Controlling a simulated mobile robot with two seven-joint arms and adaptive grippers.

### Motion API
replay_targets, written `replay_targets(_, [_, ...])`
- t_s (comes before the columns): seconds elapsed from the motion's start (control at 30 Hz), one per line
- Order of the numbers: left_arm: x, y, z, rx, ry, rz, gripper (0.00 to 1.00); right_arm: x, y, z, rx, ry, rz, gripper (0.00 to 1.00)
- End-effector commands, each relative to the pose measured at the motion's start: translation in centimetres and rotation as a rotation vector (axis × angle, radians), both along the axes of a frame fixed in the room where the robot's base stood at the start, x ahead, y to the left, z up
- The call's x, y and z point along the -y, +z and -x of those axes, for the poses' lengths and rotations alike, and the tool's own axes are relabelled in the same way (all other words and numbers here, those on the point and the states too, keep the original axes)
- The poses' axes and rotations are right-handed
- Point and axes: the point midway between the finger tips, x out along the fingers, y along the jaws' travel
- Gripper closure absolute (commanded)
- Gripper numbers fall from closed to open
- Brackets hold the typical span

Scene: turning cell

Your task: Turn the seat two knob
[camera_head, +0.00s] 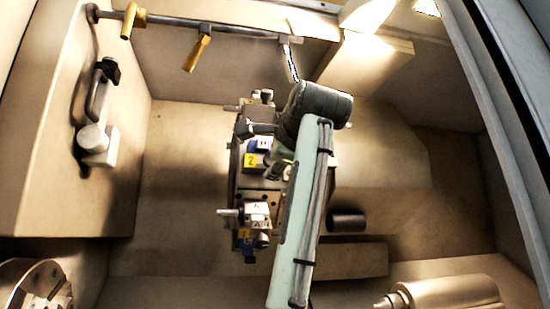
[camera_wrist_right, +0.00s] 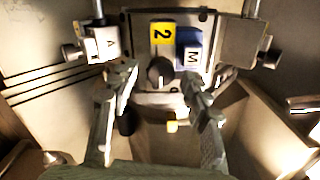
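The yellow plate marked 2 (camera_wrist_right: 162,33) sits on the grey tool block, beside a blue plate marked M (camera_wrist_right: 190,50). A round dark knob (camera_wrist_right: 160,72) is just below the yellow plate in the right wrist view. My right gripper (camera_wrist_right: 158,78) is open, with one finger on each side of the knob. I see a gap on both sides; contact is not visible. In the head view the yellow plate (camera_head: 250,160) and blue plate (camera_head: 263,144) show beside my right gripper (camera_head: 262,152), and my wrist partly covers the block. My left gripper is not in view.
Holders marked A (camera_head: 257,208) stand on the near part of the turret, with another A holder (camera_wrist_right: 104,43) at left in the wrist view. A chuck (camera_head: 38,287) is at lower left. A dark cylinder (camera_head: 346,221) lies right of my arm. The floor left of the turret is clear.

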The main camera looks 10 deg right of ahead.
Motion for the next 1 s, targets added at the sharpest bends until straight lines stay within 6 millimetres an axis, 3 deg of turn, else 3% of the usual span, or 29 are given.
replay_targets(0.23, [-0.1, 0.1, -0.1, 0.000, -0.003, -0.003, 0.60, 0.0, 0.1, 0.1, 0.001, 0.001, 0.001, 0.52])
replay_targets(0.37, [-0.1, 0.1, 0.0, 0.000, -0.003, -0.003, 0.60, 0.0, 0.2, 1.2, 0.004, 0.000, 0.001, 0.52])
replay_targets(0.8, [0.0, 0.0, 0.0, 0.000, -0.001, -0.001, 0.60, 0.0, 0.1, 9.9, 0.005, 0.000, 0.000, 0.52])
replay_targets(1.0, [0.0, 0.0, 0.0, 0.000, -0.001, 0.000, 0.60, 0.0, 0.1, 11.8, 0.003, -0.001, 0.000, 0.52])
